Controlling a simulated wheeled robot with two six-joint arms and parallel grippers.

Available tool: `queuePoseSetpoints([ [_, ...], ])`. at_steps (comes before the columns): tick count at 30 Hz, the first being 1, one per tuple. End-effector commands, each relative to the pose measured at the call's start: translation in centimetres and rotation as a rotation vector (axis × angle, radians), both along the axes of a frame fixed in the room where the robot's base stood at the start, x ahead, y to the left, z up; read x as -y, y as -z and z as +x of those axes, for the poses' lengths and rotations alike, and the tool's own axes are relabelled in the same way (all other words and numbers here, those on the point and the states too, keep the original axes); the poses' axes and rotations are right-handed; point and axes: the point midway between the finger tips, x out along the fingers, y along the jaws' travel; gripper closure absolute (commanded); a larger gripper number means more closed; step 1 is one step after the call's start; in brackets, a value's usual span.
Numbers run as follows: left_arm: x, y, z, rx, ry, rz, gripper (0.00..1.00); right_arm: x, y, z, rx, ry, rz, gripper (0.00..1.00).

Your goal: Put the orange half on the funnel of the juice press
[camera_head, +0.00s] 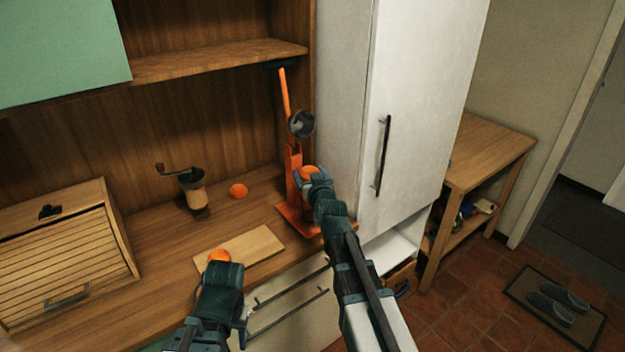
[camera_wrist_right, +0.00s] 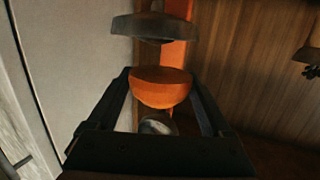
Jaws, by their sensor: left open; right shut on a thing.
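The orange-framed juice press (camera_head: 293,160) stands at the counter's right end, its lever raised. Its grey metal upper cup (camera_head: 300,124) also hangs above in the right wrist view (camera_wrist_right: 155,27). My right gripper (camera_head: 313,178) is shut on an orange half (camera_head: 308,172), in front of the press column. In the right wrist view the orange half (camera_wrist_right: 160,88) sits between the fingers, flat side up, round side down. A grey metal part, probably the funnel (camera_wrist_right: 156,126), shows below it, partly hidden; I cannot tell if they touch. My left gripper (camera_head: 221,268) is open over the board's front.
Another orange piece (camera_head: 219,256) is at the cutting board (camera_head: 250,246), just beyond my left gripper. An orange (camera_head: 238,190) and a coffee grinder (camera_head: 193,190) stand behind. A bread box (camera_head: 60,260) fills the left. The white cabinet (camera_head: 410,100) rises close right of the press.

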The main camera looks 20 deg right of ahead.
Motion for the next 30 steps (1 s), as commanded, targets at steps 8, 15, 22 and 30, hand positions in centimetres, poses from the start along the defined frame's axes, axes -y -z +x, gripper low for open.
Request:
queuePoseSetpoints([
  [8,0.0,1.1,0.0,0.000,0.000,0.000,0.50,0.4,1.1,2.2,0.000,0.001,0.000,0.73],
  [15,0.0,4.0,0.0,0.000,0.000,0.000,0.50,0.5,4.0,1.9,0.000,0.001,0.000,0.73],
  [22,0.0,3.7,0.0,0.000,0.000,0.000,0.50,0.5,3.7,1.9,0.000,0.001,0.000,0.73],
  [30,0.0,4.0,0.0,0.000,0.000,0.000,0.50,0.5,4.0,1.9,0.000,0.001,0.000,0.02],
])
